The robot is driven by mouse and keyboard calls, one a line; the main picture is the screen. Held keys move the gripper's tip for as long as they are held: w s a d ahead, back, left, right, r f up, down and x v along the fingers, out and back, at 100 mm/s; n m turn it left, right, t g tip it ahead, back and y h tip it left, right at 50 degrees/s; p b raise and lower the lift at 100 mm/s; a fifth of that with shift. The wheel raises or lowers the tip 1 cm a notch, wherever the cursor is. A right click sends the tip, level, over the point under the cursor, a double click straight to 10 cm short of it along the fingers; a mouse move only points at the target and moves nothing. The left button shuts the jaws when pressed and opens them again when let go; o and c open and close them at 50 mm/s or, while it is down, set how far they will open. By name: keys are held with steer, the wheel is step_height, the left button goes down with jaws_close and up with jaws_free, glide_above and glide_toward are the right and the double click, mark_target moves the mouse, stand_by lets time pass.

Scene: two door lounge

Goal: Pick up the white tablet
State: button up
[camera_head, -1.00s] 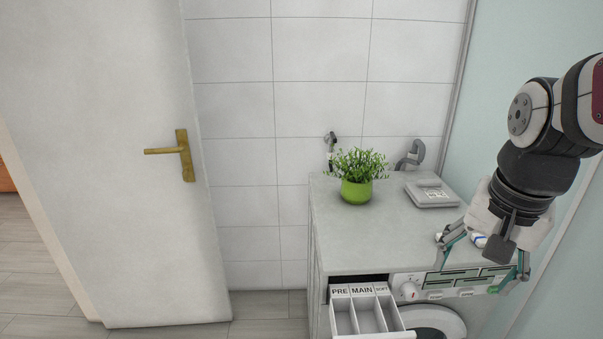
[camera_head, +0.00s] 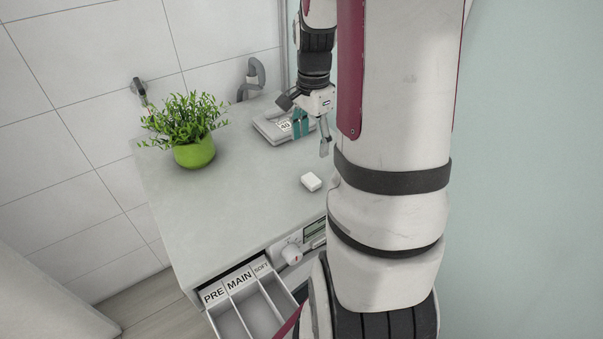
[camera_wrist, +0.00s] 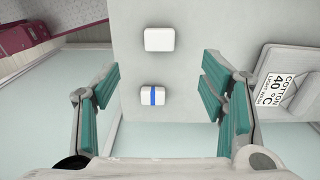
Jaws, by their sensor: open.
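The plain white tablet (camera_head: 311,181) lies on the grey top of the washing machine (camera_head: 225,215), near its front right. In the wrist view the plain white tablet (camera_wrist: 159,39) shows at the top centre, beyond the fingertips. A second white tablet with a blue stripe (camera_wrist: 152,96) lies between the fingers in that picture; in the head view I cannot see it, and my arm covers that area. My gripper (camera_head: 312,132) is open and empty above the machine top, behind the plain tablet in the head view. It also shows in the wrist view (camera_wrist: 159,75).
A green potted plant (camera_head: 194,150) stands at the back left of the top. A grey box with a "40" label (camera_head: 272,127) lies close to my gripper. The open detergent drawer (camera_head: 232,318) sticks out at the front. The middle of the top is clear.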

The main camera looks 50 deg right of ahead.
glide_above(311, 178)
steer(key=f, duration=0.7)
steer(key=shift+a+f, duration=0.2)
steer(key=shift+d+f, duration=0.15)
steer(key=shift+f, duration=2.45)
steer(key=c, duration=1.2)
